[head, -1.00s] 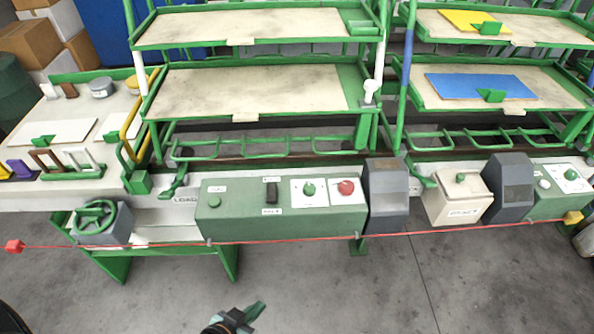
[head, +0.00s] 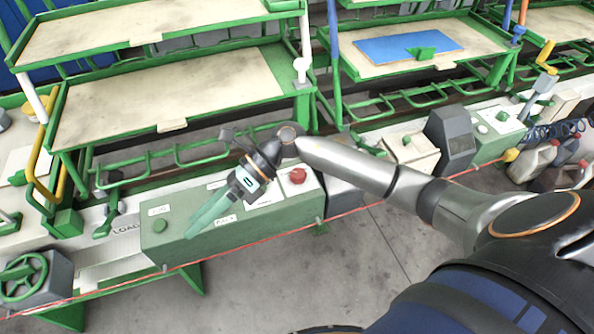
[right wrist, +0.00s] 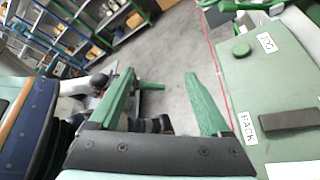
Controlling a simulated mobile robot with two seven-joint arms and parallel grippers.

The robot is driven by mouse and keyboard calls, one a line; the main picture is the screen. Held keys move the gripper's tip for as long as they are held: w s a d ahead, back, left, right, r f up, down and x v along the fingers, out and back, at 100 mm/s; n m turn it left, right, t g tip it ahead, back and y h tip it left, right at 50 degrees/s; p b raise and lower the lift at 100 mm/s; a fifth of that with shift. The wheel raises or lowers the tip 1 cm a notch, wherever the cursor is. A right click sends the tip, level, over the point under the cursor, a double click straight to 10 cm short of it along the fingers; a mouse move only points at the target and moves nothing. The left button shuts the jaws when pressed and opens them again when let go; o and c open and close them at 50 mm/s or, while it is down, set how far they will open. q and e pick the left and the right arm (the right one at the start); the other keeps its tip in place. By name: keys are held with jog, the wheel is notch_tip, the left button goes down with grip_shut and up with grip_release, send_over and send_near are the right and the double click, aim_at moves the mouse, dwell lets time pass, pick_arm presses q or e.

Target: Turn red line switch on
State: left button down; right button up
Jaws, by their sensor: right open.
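A thin red line (head: 370,207) runs along the front of the machine bench to a yellow block (head: 510,155) at the right. The green control box (head: 175,232) carries a green button (head: 160,254) and a red knob (head: 298,176). My right gripper (head: 200,228) is over this box, hiding part of its top. In the right wrist view its green fingers (right wrist: 160,80) are apart and empty, with the red line (right wrist: 207,50) beyond them. A dark switch (right wrist: 290,118) lies beside the BACK label. My left gripper (right wrist: 150,86) shows small behind the fingers; its jaw state is unclear.
Green-framed shelves (head: 160,95) stand behind the bench. A grey housing (head: 450,138) and a cream box (head: 410,152) stand to the right. A handwheel (head: 22,277) is at the left. Plastic jugs (head: 535,160) are at the far right. The floor in front is open.

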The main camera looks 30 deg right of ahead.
jog(key=w+d+f+n+h, duration=0.2)
jog(key=w+d+n+h, duration=0.2)
jog(key=d+h, duration=0.5)
jog(key=h, duration=0.5)
send_near(298, 173)
jog(key=shift+t, duration=0.4)
jog(key=f, duration=0.9)
jog(key=shift+s+d, duration=0.2)
jog(key=shift+s, duration=0.15)
grip_shut()
